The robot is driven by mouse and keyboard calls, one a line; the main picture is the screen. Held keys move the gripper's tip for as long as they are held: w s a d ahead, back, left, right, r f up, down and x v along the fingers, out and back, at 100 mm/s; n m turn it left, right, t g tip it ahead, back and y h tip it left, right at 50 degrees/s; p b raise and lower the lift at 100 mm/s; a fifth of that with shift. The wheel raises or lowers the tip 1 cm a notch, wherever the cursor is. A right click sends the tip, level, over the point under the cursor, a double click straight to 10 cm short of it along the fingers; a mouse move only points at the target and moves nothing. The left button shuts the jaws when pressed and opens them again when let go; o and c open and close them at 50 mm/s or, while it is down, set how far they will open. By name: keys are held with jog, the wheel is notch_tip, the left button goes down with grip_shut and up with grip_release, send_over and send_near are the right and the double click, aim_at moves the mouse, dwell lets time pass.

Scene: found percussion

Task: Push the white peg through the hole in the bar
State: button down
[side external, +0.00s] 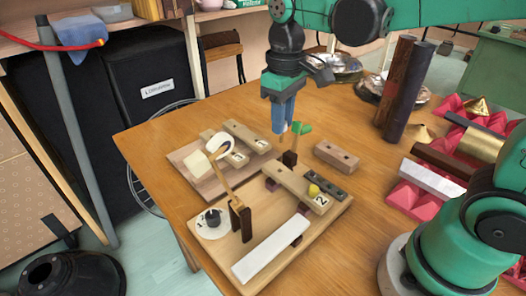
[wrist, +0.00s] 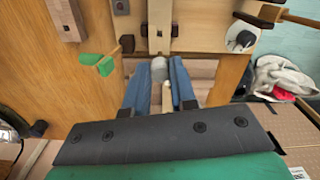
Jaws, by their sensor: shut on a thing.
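My gripper (side external: 281,128) points down above the wooden instrument, at the back of its boards. Its blue fingers also show in the wrist view (wrist: 162,85). They are closed around a pale, rounded piece, which looks like the white peg (wrist: 159,68); the fingers hide much of it. A wooden bar (wrist: 160,28) with a small dark hole lies just beyond the fingertips. In the side view, a light wooden bar (side external: 291,184) lies on the front board and other bars (side external: 244,137) on the rear board. I cannot tell whether the peg touches any bar.
A green-headed beater (side external: 302,128) stands close to the gripper's right. A white-headed beater (side external: 218,142) rises at the left. A loose holed block (side external: 337,156), dark upright tubes (side external: 405,88) and a red padded tray (side external: 427,204) lie to the right.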

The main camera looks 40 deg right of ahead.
jog(key=shift+f, duration=2.9)
jog(key=shift+f, duration=1.85)
jog(key=c, duration=0.6)
grip_release()
jog(key=shift+c, duration=0.2)
